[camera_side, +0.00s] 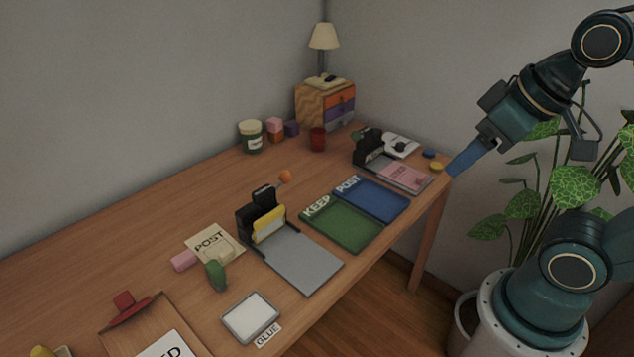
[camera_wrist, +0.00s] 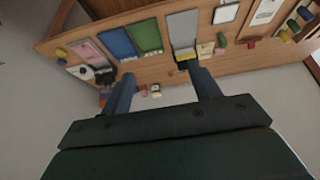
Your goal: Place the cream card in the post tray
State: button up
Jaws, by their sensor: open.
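The cream card (camera_side: 208,240), printed POST, lies flat on the desk at left centre of the side view. A small cream block sits on its near edge. The card also shows small in the wrist view (camera_wrist: 205,48). The blue post tray (camera_side: 372,200), labelled POST, lies right of the green KEEP tray (camera_side: 345,225); its inside looks empty. In the wrist view the blue tray (camera_wrist: 116,42) is at upper left. My gripper (camera_side: 462,160) is open and empty, raised near the desk's right end, away from card and tray. Its fingers (camera_wrist: 160,76) stand apart in the wrist view.
A black stand (camera_side: 252,222) with a yellow piece and orange knob stands behind a grey plate (camera_side: 303,262), between card and trays. A pink eraser (camera_side: 184,260) and green object (camera_side: 216,275) lie close to the card. Another stand (camera_side: 369,150) is behind the blue tray.

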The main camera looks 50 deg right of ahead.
jog(key=w+a+r+g, duration=0.1)
jog(key=w+r, duration=0.1)
jog(key=w, duration=0.4)
jog(key=w+a+r, duration=0.2)
jog(key=w, duration=0.4)
jog(key=g, duration=0.5)
send_over(226, 252)
notch_tip(226, 252, down, 26)
jog(key=shift+f, duration=0.15)
jog(key=shift+f, duration=4.15)
